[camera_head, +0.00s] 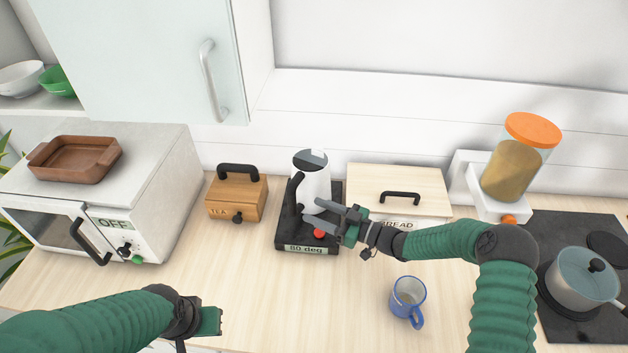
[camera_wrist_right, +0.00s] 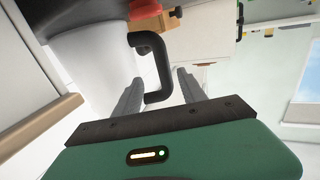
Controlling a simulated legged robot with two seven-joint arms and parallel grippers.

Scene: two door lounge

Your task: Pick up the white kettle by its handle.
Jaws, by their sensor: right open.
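The white kettle (camera_head: 316,185) stands upright on its black base (camera_head: 291,236), which has an "80 deg" display and a red knob. Its black handle (camera_head: 294,194) faces the front left. My right gripper (camera_head: 311,213) is open beside the kettle's lower front. In the right wrist view, the black handle (camera_wrist_right: 157,68) shows between the two grey fingers of my right gripper (camera_wrist_right: 158,88), with the white kettle body (camera_wrist_right: 95,58) to the left; the fingers are not closed on it. My left gripper (camera_head: 212,321) is low over the counter's front, its jaws unclear.
A wooden tea box (camera_head: 236,198) stands left of the kettle, and a bread box (camera_head: 385,180) stands behind my right arm. A blue-rimmed mug (camera_head: 407,298) stands in front of that arm. A pot (camera_head: 580,280) is on the hob at right.

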